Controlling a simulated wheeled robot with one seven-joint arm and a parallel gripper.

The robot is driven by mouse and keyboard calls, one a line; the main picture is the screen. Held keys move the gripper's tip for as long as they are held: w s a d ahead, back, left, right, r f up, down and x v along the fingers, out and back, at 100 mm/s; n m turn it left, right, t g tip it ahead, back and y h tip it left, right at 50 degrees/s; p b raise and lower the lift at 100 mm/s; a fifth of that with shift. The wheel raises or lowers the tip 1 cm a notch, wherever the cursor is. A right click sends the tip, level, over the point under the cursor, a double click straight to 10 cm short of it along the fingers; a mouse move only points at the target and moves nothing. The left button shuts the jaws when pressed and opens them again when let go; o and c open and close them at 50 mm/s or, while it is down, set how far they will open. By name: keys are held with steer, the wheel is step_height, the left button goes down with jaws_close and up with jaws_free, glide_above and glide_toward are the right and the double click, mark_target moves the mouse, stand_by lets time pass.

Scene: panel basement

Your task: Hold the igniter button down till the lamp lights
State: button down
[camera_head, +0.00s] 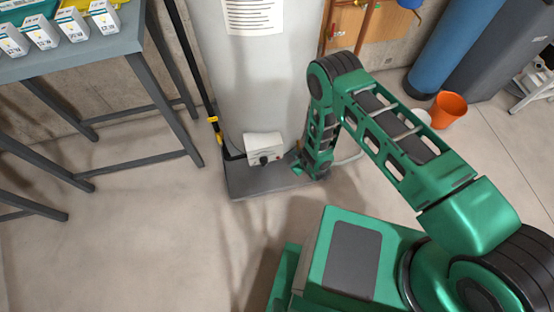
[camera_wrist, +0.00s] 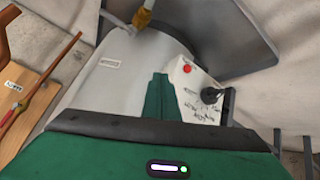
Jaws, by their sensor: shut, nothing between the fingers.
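The white control box (camera_head: 262,147) sits low on the front of a grey tank. It also shows in the wrist view (camera_wrist: 199,112), with a red round part (camera_wrist: 187,69) and a black knob (camera_wrist: 210,95). I cannot tell whether the red part is the igniter button or the lamp. The knob also shows in the head view (camera_head: 264,160). My gripper (camera_head: 299,168) is just right of the box, low near the base. In the wrist view, its green fingers (camera_wrist: 161,80) are together and empty, beside the box's edge. I cannot tell whether they touch it.
The grey tank (camera_head: 240,85) stands on a dark base (camera_head: 258,184). A black pipe with yellow fittings (camera_head: 214,122) runs down its left side. A metal table (camera_head: 85,58) is at left. An orange bucket (camera_head: 447,108) and a blue cylinder (camera_head: 450,50) stand at right.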

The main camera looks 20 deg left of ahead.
mark_target(278, 158)
steer(key=s+f+n+y, duration=0.1)
steer(key=s+f, duration=0.7)
steer(key=s, duration=0.3)
steer(key=shift+a+f+n+y, duration=0.3)
steer(key=shift+a+f+y, duration=0.05)
steer(key=shift+f+y, duration=0.05)
steer(key=shift+s, duration=0.1)
steer(key=w+a, duration=0.4)
steer(key=w, duration=0.3)
steer(key=shift+w+a, duration=0.25)
steer(key=shift+a, duration=0.05)
steer(key=shift+w, duration=0.1)
stand_by(1.2)
steer(key=shift+w+a, duration=0.2)
steer(key=shift+w, duration=0.15)
steer(key=shift+w+a, duration=0.25)
steer(key=shift+w, duration=0.1)
stand_by(3.4)
